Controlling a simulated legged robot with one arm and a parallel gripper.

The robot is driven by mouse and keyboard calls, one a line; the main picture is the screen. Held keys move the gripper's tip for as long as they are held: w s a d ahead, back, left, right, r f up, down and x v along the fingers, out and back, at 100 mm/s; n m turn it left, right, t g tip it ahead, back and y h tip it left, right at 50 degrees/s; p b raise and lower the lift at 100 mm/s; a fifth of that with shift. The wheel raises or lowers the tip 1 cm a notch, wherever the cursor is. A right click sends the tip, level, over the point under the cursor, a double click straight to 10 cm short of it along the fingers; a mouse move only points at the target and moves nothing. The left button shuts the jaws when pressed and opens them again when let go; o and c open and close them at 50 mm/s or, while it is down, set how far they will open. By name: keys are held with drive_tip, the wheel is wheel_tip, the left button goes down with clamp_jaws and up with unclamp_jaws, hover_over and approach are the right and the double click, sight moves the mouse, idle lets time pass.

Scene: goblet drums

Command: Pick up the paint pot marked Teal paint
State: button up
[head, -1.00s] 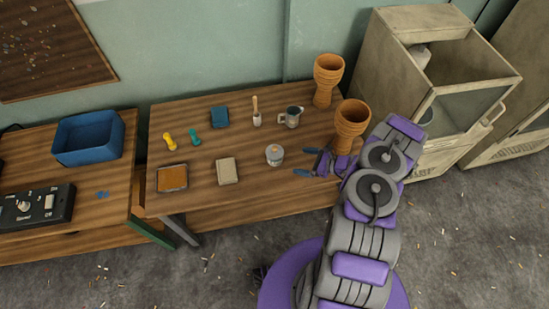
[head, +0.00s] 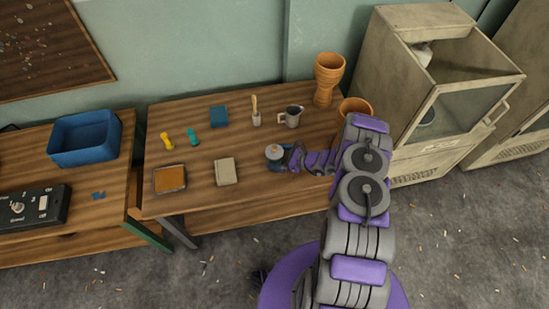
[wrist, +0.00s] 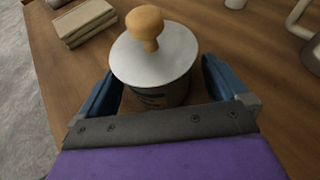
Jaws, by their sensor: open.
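A small round pot with a grey lid and an orange-tan knob (head: 274,153) stands on the wooden table (head: 240,190). The pot also shows large in the wrist view (wrist: 150,62), upright, with a dark teal mark low on its side; I cannot read any lettering. My gripper (wrist: 155,90) is open, with one blue finger on either side of the pot's lower body. In the head view my gripper (head: 280,160) reaches the pot from the right. The pot's lower front is partly hidden by the gripper's palm edge.
A beige block (head: 226,171) lies left of the pot, and a framed orange pad (head: 170,179) is farther left. A metal jug (head: 292,117) and a brush in a cup (head: 255,112) stand behind. Two goblet drums, one behind (head: 327,80) and one nearer (head: 355,108), stand at the right.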

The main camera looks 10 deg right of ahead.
sight(276, 153)
drive_tip(key=shift+c, duration=0.3)
drive_tip(key=c, duration=1.1)
drive_tip(key=shift+o, duration=0.2)
drive_tip(key=shift+r, duration=0.6)
drive_tip(key=r, duration=0.1)
drive_tip(key=s+r+p, duration=0.1)
drive_tip(key=shift+r, duration=0.3)
drive_tip(key=s+r+p, duration=0.1)
drive_tip(key=s+p, duration=0.1)
drive_tip(key=s, duration=1.3)
drive_tip(key=shift+a+p, duration=0.25)
drive_tip(key=shift+p, duration=0.15)
drive_tip(key=shift+r, duration=0.1)
wheel_tip(276, 153, up, 12)
drive_tip(key=p, duration=0.7)
drive_tip(key=shift+w, duration=0.15)
